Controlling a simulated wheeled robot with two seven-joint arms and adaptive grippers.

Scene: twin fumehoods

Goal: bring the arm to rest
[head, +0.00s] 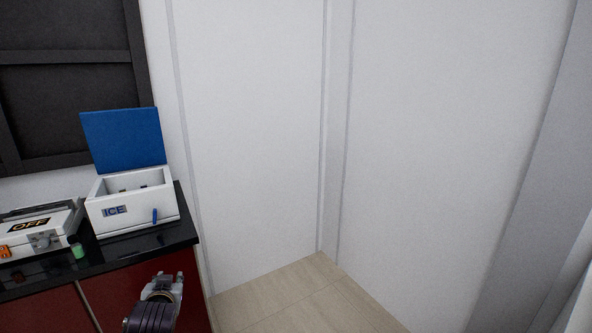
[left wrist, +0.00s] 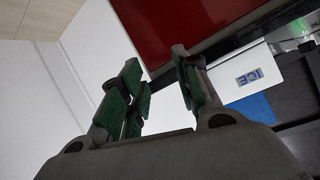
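My left gripper (head: 168,278) is low in the head view, in front of the red cabinet front and below the counter edge. In the left wrist view its green-padded fingers (left wrist: 160,88) stand apart with nothing between them, so it is open and empty. It is apart from the counter and the ice box. My right gripper is in neither view.
A white ice box (head: 132,212) with its blue lid (head: 124,140) raised stands on the black counter (head: 150,240). Floor (head: 300,295) to the right is clear, bounded by white walls.

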